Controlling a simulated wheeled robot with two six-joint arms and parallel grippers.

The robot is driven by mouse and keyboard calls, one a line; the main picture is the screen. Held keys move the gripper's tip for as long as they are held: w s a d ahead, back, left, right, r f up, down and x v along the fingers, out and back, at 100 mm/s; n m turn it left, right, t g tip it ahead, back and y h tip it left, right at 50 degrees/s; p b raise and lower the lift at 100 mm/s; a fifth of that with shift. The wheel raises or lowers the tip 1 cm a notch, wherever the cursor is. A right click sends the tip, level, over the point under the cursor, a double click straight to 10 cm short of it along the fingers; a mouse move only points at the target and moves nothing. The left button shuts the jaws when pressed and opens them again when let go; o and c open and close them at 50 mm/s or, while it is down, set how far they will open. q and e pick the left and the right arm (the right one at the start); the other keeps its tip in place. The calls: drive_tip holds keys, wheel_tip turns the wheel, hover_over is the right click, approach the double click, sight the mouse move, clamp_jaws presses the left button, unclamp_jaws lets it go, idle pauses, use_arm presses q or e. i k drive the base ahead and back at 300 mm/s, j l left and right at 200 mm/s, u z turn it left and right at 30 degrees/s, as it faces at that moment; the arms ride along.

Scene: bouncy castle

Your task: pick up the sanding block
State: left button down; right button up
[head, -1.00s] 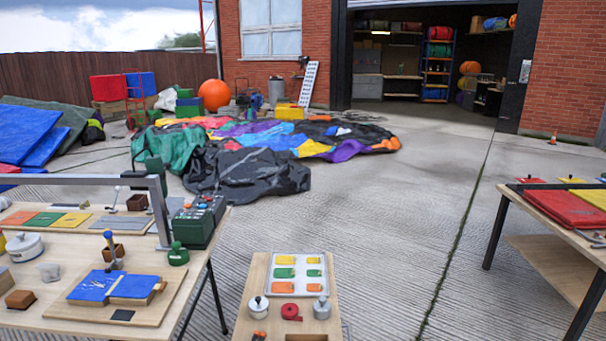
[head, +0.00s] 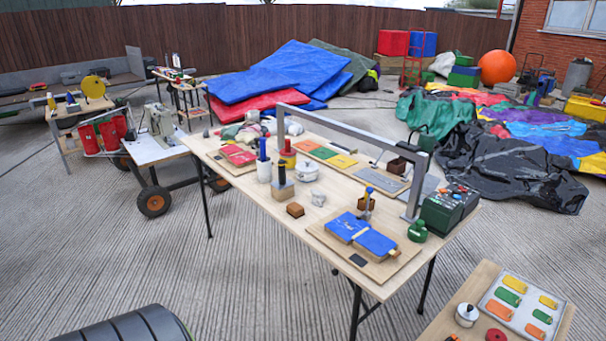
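A small brown block (head: 295,210), which looks like the sanding block, lies on the bare wood of the middle workbench (head: 330,270). It sits left of the board with blue fabric pieces (head: 362,234). A taller tan block (head: 282,190) with a dark upright piece stands just behind it, and a brown block (head: 366,205) with a blue-topped tool is on the blue-fabric board. Which of these is the sanding block is not fully certain at this size. Neither of my grippers is in view.
A grey metal frame (head: 350,137) arches over the bench, and a white pot (head: 308,171) stands near the brown block. A second table (head: 450,318) is at bottom right. A dark ribbed object (head: 130,326) is at bottom left.

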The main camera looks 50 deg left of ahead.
sight(294, 210)
drive_tip(key=u, duration=1.6)
